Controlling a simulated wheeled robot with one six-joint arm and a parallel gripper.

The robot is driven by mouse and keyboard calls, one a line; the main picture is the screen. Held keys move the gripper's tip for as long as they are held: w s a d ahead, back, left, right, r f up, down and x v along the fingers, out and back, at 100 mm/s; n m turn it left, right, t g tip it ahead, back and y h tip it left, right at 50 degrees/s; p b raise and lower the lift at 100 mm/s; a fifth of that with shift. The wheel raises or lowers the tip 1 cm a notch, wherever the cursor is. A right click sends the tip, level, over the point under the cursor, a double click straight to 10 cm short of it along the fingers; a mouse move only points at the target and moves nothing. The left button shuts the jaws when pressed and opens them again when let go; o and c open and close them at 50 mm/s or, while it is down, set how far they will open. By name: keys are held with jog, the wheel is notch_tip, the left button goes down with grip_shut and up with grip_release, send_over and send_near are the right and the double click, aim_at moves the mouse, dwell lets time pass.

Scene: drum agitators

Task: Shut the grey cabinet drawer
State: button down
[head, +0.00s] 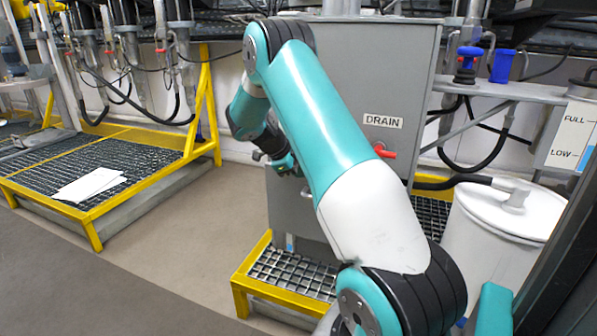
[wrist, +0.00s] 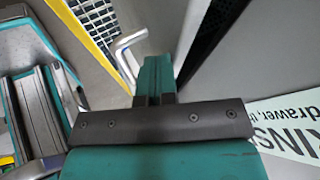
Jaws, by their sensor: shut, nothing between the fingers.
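The grey cabinet (head: 350,85) stands in the middle of the head view, with a DRAIN label and a red lever on its front. My arm crosses in front of it and hides much of its lower part. In the wrist view a grey panel (wrist: 285,70) on the right carries a partly cut-off label with the word "drawer". I cannot tell how far the drawer is out. My gripper (head: 287,165) is at the cabinet's left side, partly hidden; its shut teal fingers (wrist: 154,75) are empty, beside a pale bent bar (wrist: 127,55). Contact is unclear.
A yellow-edged grating step (head: 285,275) lies below the cabinet. A larger grating platform (head: 150,155) with white papers (head: 90,185) is at the left. A white lidded drum (head: 500,240) stands at the right. The floor (head: 190,250) between the platforms is clear.

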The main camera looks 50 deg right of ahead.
jog(key=w+a+r+p, duration=0.1)
jog(key=a+r, duration=0.6)
jog(key=a, duration=0.1)
jog(key=shift+w+a+r+p, duration=0.2)
jog(key=shift+a+r+p, duration=0.1)
jog(key=shift+a, duration=0.1)
jog(key=c, duration=1.6)
grip_release()
jog(key=shift+a+r, duration=0.1)
jog(key=shift+r, duration=0.05)
jog(key=o, duration=0.5)
jog(key=s+d, duration=0.1)
jog(key=s+d+r+t+y, duration=0.1)
jog(key=s+d, duration=0.1)
jog(key=s+d+r+y, duration=0.1)
jog(key=s, duration=0.1)
jog(key=shift+d+m, duration=0.25)
jog(key=shift+m, duration=0.15)
jog(key=s+d+r+t+y, duration=0.1)
jog(key=s+r+t+y, duration=0.15)
jog(key=s, duration=0.35)
jog(key=b+x, duration=0.6)
jog(key=x, duration=1.1)
jog(key=shift+f, duration=0.15)
